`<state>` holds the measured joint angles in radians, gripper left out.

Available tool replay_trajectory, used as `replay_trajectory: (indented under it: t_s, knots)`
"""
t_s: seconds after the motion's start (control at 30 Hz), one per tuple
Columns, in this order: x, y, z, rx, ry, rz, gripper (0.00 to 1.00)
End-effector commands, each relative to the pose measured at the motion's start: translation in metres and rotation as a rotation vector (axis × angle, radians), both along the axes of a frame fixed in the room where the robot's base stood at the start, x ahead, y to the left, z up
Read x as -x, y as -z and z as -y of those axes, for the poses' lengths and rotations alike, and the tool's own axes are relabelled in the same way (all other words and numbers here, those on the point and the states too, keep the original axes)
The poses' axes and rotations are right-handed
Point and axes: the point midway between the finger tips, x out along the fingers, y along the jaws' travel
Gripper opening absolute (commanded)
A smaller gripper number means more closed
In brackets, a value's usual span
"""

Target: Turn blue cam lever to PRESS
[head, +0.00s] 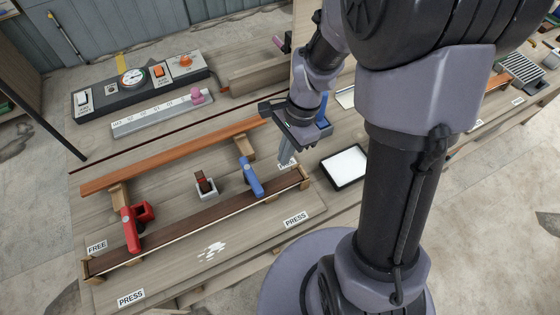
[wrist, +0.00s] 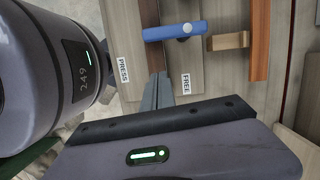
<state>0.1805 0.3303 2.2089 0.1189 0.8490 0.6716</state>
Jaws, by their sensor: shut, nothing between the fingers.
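The blue cam lever (head: 251,178) stands on the bench, its near end at the dark wood strip (head: 200,224). In the wrist view the blue lever (wrist: 174,32) lies crosswise, one end over the dark strip. A PRESS label (head: 296,219) is on the near side of the strip and a FREE label (head: 287,163) on the far side, partly hidden by my gripper. Both PRESS (wrist: 123,70) and FREE (wrist: 186,83) show in the wrist view. My gripper (head: 285,158) is shut and empty, to the right of the lever and apart from it.
A red lever (head: 131,229) stands at the strip's left end. A small red-brown block on a light base (head: 205,184) sits left of the blue lever. An orange wooden bar (head: 170,156) runs behind. A white-topped tray (head: 344,167) lies to the right.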

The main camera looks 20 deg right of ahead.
Motion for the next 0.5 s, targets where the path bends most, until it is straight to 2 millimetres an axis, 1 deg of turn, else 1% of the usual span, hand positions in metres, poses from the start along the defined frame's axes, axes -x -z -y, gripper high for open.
replay_trajectory:
  t_s: [0.03,0.1,0.2,0.5]
  knots:
    - [-0.001,-0.011,0.002,0.0,0.002,0.001,0.0]
    - [-0.001,-0.018,0.005,0.0,0.002,0.0,0.0]
    - [-0.001,-0.024,0.006,0.0,0.002,0.0,0.0]
    - [-0.001,-0.025,0.007,0.0,0.001,0.0,0.0]
